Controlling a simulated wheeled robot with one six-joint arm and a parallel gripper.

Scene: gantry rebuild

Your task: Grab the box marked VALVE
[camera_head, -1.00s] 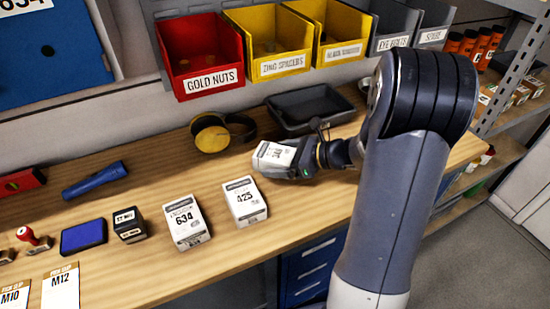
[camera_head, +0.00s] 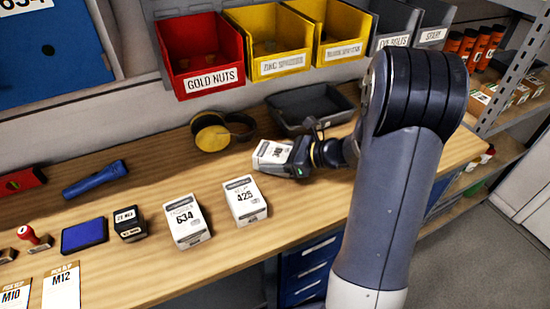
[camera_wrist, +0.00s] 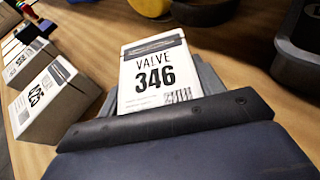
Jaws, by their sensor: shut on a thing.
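The white box marked VALVE 346 (camera_wrist: 155,75) is right in front of my gripper in the wrist view. It also shows in the head view (camera_head: 270,155), at or just above the wooden bench; I cannot tell which. My gripper (camera_head: 288,160) is shut on this box, with the jaws at its right end. In the wrist view my gripper (camera_wrist: 165,110) covers the box's near end, and the VALVE label faces the camera.
Two similar boxes, one marked 634 (camera_head: 187,221) and one 425 (camera_head: 245,201), stand to the left on the bench (camera_head: 140,185). Yellow-and-black ear defenders (camera_head: 213,135) and a dark tray (camera_head: 305,108) lie behind. Labelled bins, including a red one (camera_head: 203,60), hang above.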

